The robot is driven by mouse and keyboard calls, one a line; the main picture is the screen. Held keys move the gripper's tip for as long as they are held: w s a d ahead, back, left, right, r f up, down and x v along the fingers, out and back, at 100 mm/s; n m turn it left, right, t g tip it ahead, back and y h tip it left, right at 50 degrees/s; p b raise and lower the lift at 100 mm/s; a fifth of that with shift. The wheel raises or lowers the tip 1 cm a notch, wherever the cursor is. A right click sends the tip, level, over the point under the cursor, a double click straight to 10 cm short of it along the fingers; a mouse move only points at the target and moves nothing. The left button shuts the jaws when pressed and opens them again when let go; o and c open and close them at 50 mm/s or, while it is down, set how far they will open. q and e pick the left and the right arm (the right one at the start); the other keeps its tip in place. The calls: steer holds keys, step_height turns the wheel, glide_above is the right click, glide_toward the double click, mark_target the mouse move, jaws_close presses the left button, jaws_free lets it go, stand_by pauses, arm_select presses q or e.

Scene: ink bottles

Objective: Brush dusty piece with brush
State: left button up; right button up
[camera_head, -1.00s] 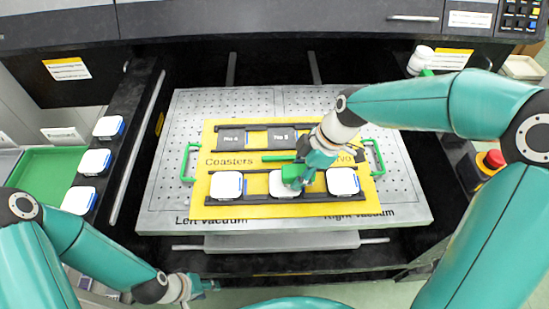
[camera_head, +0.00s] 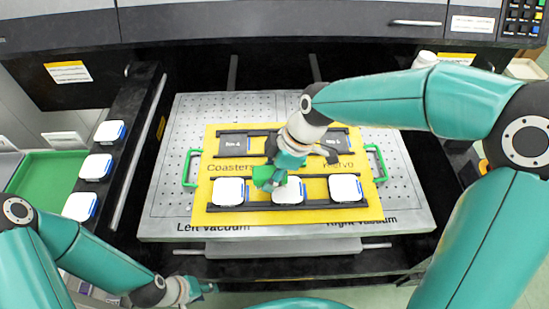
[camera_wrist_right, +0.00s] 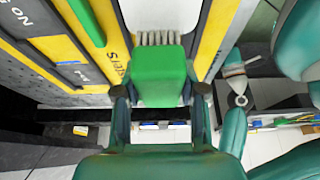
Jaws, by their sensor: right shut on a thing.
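My right gripper (camera_head: 274,172) is shut on a green brush (camera_head: 264,179) above the yellow board. In the right wrist view the brush is a green block (camera_wrist_right: 160,72) with pale bristles (camera_wrist_right: 158,39) at its far end. The bristles meet or overlap a white piece (camera_wrist_right: 160,12); contact is unclear. A front row on the board holds a left white piece (camera_head: 229,191), a middle one (camera_head: 289,191) and a right one (camera_head: 346,188). The brush is between the left and middle pieces. Dust is too fine to make out. My left gripper (camera_head: 203,287) is low at the left, away from the board.
The yellow board (camera_head: 290,215) lies on a perforated metal plate (camera_head: 165,205), with green handles at both sides. Dark rear slots (camera_head: 236,142) are partly behind my right arm. Several white pieces (camera_head: 95,167) sit on the left rail, beside a green tray (camera_head: 45,172).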

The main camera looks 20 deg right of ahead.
step_height(320, 180, up, 3)
steer(key=shift+w+f+p, duration=0.1)
steer(key=shift+f+p, duration=0.05)
steer(key=shift+p, duration=0.6)
steer(key=shift+r+p, duration=0.8)
steer(key=shift+r, duration=0.5)
